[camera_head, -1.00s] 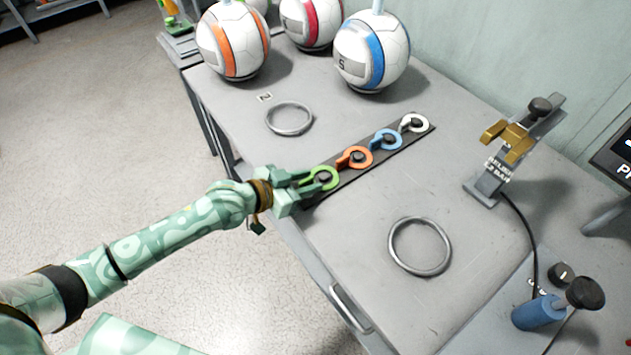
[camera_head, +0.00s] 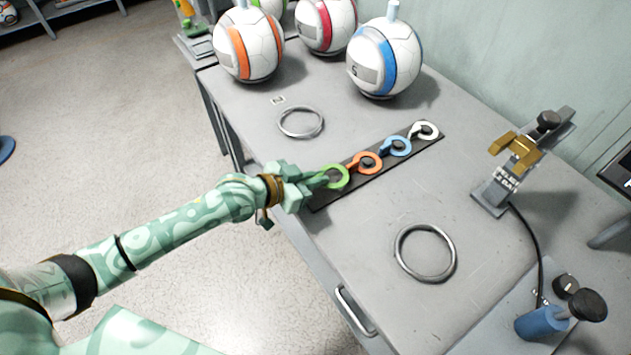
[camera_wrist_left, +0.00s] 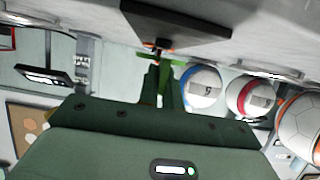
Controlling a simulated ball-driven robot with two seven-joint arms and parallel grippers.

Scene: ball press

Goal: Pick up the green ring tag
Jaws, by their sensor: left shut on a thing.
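The green ring tag (camera_head: 337,176) is at the near left end of the dark strip (camera_head: 392,163). My left gripper (camera_head: 322,181) is shut on the tag's tab side. In the left wrist view, the green tag (camera_wrist_left: 176,62) shows at the tips of my left gripper (camera_wrist_left: 161,75), close to the dark strip. I cannot tell whether the tag is clear of its peg. An orange tag (camera_head: 369,163), a blue tag (camera_head: 399,147) and a white tag (camera_head: 428,131) sit along the strip. My right gripper is not in view.
Steel rings lie on the table, one behind the strip (camera_head: 301,122) and one in front (camera_head: 425,253). Balls with orange (camera_head: 248,45), red (camera_head: 326,24) and blue (camera_head: 384,58) bands stand at the back. A brass-jawed device (camera_head: 516,150) and a blue-handled lever (camera_head: 541,322) stand at right.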

